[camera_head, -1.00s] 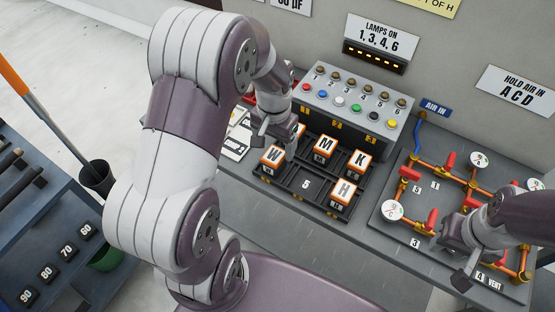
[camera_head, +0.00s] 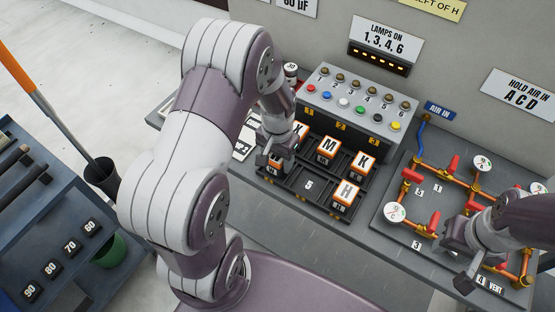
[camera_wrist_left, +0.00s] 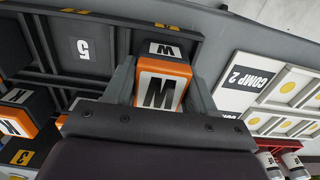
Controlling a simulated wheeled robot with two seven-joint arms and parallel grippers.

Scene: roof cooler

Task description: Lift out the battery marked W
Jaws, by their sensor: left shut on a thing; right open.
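The battery marked W (camera_wrist_left: 160,88), orange and white with a black letter, sits between the two fingers of my left gripper (camera_wrist_left: 162,85) in the left wrist view. The fingers are shut on its sides. In the head view my left gripper (camera_head: 273,160) is at the front left corner of the black battery tray (camera_head: 308,185) and mostly hides W. I cannot tell whether W is clear of its slot. Batteries X (camera_head: 300,130), M (camera_head: 328,148), K (camera_head: 361,164) and H (camera_head: 346,194) stand in the tray. My right gripper (camera_head: 462,274) is open and empty at the pipe board.
Behind the tray stands a grey switch box (camera_head: 355,105) with coloured buttons. The pipe board (camera_head: 400,240) with red valves and gauges is at the right. The slot marked 5 (camera_head: 308,185) is empty. A COMP 2 card (camera_wrist_left: 248,78) lies beside the tray.

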